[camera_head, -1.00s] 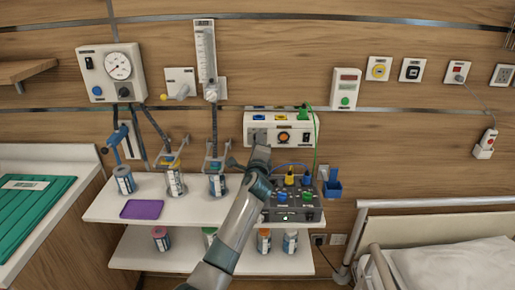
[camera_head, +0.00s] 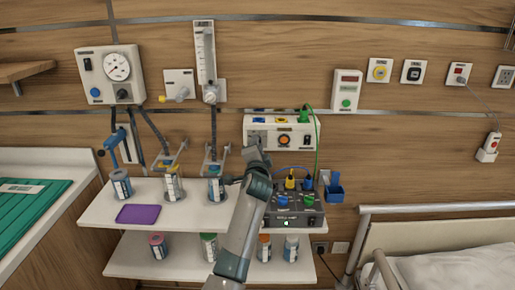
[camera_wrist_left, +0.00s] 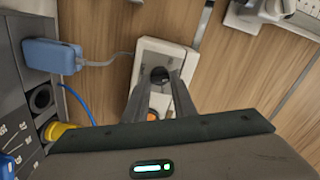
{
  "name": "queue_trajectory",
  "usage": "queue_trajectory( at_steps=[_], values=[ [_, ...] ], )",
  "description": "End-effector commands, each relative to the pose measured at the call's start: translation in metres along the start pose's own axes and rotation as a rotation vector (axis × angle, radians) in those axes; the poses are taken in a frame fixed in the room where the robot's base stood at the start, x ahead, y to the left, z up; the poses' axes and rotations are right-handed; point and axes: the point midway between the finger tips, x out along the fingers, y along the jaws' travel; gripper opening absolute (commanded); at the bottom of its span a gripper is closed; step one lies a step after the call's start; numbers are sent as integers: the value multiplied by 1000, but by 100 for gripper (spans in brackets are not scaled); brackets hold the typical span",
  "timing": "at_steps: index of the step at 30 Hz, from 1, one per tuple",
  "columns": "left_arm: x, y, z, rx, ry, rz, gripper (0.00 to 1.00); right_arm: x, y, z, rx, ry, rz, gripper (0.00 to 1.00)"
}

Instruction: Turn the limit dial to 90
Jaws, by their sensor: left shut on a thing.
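A white wall box (camera_head: 268,122) with an orange round knob (camera_head: 284,140) hangs above the shelf in the head view. My left gripper (camera_head: 252,147) is at the left end of its front. In the left wrist view, my left gripper's fingers (camera_wrist_left: 161,80) are closed on a small black dial (camera_wrist_left: 159,73) on the white box (camera_wrist_left: 148,50). The orange knob (camera_wrist_left: 153,115) shows partly behind the fingers. The arm hides the dial's scale and pointer, so I cannot read its setting. My right gripper is not in view.
A dark device (camera_head: 290,216) with coloured plugs stands on the shelf (camera_head: 100,215) just below the box. A green cable (camera_head: 317,150) hangs at the box's right. Jars and a purple tray (camera_head: 138,214) stand left. A gauge unit (camera_head: 98,75) hangs at upper left.

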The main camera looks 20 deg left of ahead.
Motion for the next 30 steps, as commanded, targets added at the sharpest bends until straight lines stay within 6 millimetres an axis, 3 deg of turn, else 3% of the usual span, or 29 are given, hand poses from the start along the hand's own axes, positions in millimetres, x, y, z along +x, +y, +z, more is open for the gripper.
queue_trajectory(
  at_steps=[13, 14, 15, 16, 30],
  values=[
    [0, 2, 1, -11, -2, 3, 1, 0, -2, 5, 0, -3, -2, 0],
    [0, 2, 1, -11, -2, 3, 31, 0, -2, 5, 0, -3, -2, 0],
    [0, 2, 1, -11, -2, 3, 40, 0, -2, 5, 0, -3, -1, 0],
    [0, 2, 1, -11, -2, 3, 42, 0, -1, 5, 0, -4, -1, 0],
    [-5, 1, 0, -11, 0, 0, 42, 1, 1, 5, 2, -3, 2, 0]
  ],
)
